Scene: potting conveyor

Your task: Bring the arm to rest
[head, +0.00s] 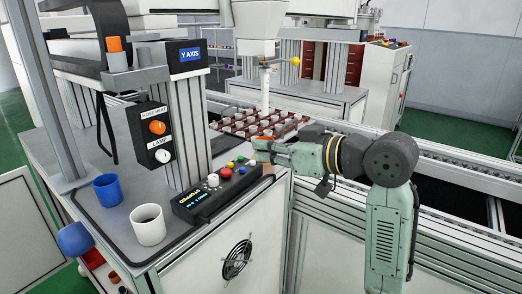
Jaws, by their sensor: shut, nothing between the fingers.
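My arm reaches in from the right, its pale green links bent at a dark joint. My gripper (254,150) is at the arm's left end, above or beside the back right end of a black control box (216,192) with coloured buttons. Its fingers look small here; they are shut with nothing held. I cannot tell whether the fingertips touch a button.
A white cup (147,225) and a blue cup (107,190) stand on the bench, left of a grey post (190,130). A tray of parts (235,122) lies behind the gripper, below a dispensing head (262,20). Conveyor rails (455,158) run right.

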